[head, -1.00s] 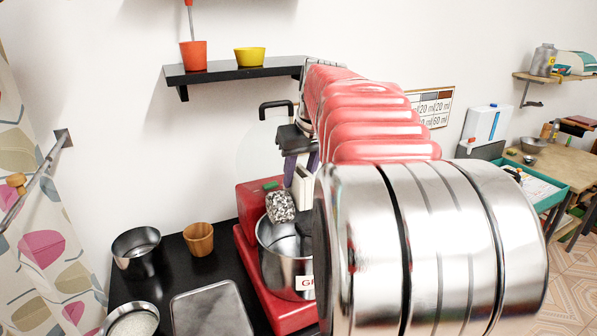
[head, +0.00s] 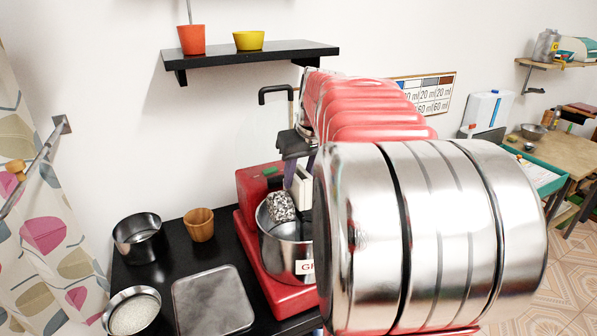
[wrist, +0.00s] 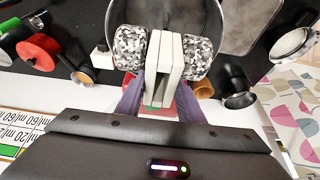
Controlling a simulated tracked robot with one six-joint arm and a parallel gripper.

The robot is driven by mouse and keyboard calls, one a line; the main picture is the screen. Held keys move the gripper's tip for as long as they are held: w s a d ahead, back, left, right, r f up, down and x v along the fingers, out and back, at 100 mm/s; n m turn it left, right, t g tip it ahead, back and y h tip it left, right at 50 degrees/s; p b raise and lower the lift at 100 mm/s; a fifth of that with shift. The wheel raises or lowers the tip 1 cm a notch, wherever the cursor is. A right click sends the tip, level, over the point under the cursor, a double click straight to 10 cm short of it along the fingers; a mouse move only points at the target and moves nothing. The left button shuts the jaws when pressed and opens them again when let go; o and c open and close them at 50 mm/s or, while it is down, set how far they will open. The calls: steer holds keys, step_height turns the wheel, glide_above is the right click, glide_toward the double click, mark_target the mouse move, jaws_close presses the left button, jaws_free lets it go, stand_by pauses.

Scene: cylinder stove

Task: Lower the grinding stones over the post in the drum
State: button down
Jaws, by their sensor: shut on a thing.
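The grinding stones (head: 281,207) are speckled grey-and-white rollers joined to a white holder (head: 302,188). In the wrist view one roller (wrist: 131,47) sits on each side of the pale holder (wrist: 165,65). My gripper (wrist: 160,100), with purple fingers, is shut on the holder; in the head view it (head: 297,165) is partly behind my arm. The steel drum (head: 283,247) stands on a red base. The stones are at its mouth, their lower part seeming to dip below the near rim. The drum also shows in the wrist view (wrist: 222,18). The post is hidden.
A steel pot (head: 138,240), a wooden cup (head: 199,225), a bowl of white grains (head: 131,312) and a flat metal tray (head: 212,302) stand on the black counter, left of the red base (head: 262,268). A black shelf (head: 250,58) is above. My arm blocks the right side.

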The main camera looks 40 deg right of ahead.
mark_target(299, 220)
steer(key=shift+f, duration=1.9)
steer(key=shift+w+f, duration=0.1)
steer(key=shift+f, duration=4.9)
steer(key=c, duration=1.2)
jaws_free()
steer(key=shift+f, duration=0.1)
steer(key=shift+o, duration=0.4)
steer(key=shift+f, duration=0.15)
